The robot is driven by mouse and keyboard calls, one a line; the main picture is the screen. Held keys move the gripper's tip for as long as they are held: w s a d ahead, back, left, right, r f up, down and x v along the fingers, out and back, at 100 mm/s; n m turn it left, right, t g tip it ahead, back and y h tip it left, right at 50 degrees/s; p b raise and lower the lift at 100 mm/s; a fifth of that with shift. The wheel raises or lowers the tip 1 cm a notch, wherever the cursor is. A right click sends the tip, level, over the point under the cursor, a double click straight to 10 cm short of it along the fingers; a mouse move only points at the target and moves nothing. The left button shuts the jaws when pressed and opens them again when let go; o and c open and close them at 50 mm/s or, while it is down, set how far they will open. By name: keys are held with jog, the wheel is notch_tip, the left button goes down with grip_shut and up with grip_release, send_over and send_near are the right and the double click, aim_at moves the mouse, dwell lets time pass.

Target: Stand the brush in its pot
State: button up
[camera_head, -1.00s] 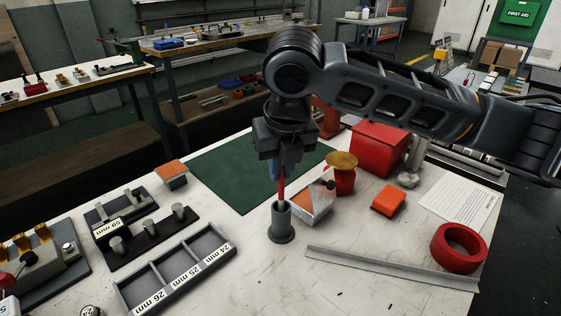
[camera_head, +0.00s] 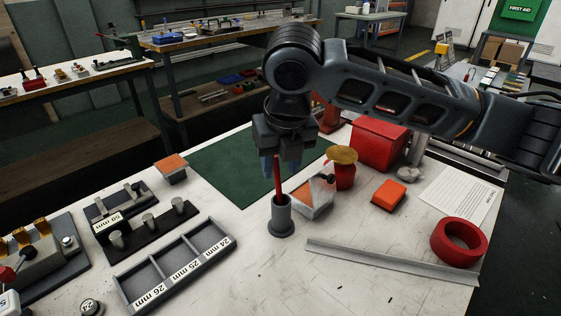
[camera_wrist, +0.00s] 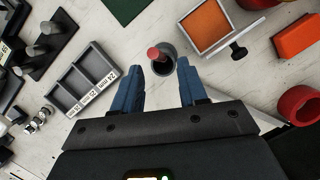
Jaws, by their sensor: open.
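The brush (camera_head: 278,180) shows as a red handle standing nearly upright in the grey pot (camera_head: 281,220). Its lower end is hidden inside the pot. The pot stands upright on the white bench top. My gripper (camera_head: 281,165) is above the pot, pointing down, with its blue fingers at the level of the handle's upper part. In the wrist view my gripper (camera_wrist: 160,84) has its fingers spread apart. The red handle end of the brush (camera_wrist: 154,54) and the pot (camera_wrist: 162,68) show just beyond the fingertips, with no finger seen touching the brush.
A tray with an orange pad (camera_head: 314,205) and a red pot with a brass top (camera_head: 343,170) stand close right of the pot. A grey labelled three-part tray (camera_head: 190,262) lies left. A metal strip (camera_head: 390,266) and red tape roll (camera_head: 459,243) lie right. Bench front is clear.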

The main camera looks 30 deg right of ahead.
jog(key=v, duration=0.7)
jog(key=shift+r, duration=0.35)
jog(key=shift+s, duration=0.1)
dwell(0.4)
